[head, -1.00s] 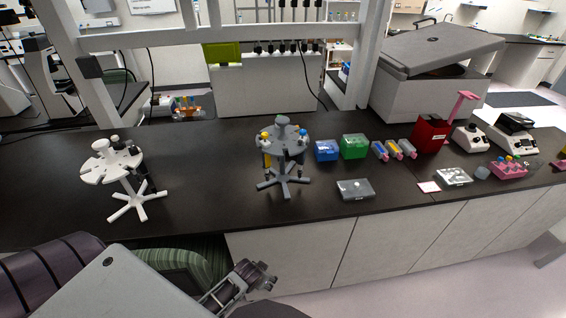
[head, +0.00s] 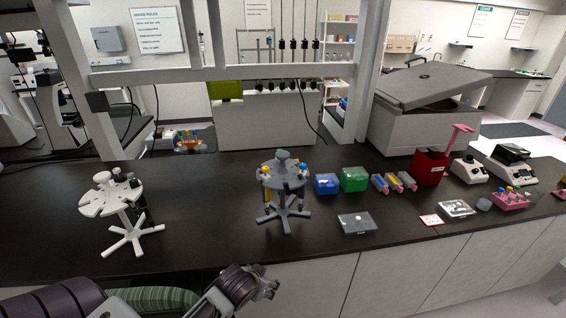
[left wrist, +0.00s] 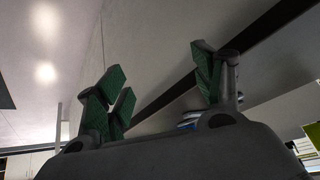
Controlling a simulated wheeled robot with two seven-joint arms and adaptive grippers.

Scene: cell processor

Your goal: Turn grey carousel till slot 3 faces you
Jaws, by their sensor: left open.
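The grey carousel (head: 281,183) stands upright on the dark bench, near the middle of the head view. It holds pipettes with yellow, blue and dark tops around its rim; slot numbers are too small to read. My left gripper (head: 272,285) is at the front edge of the bench, below and in front of the carousel, apart from it. In the left wrist view the left gripper (left wrist: 165,92) is open and empty, its green-padded fingers spread. The carousel does not show in that view. My right gripper is not in view.
A white carousel (head: 112,197) stands at the left on the bench. Blue (head: 327,184) and green (head: 354,179) boxes sit just right of the grey carousel, with a clear-lidded box (head: 356,223) in front of them. The bench between the two carousels is clear.

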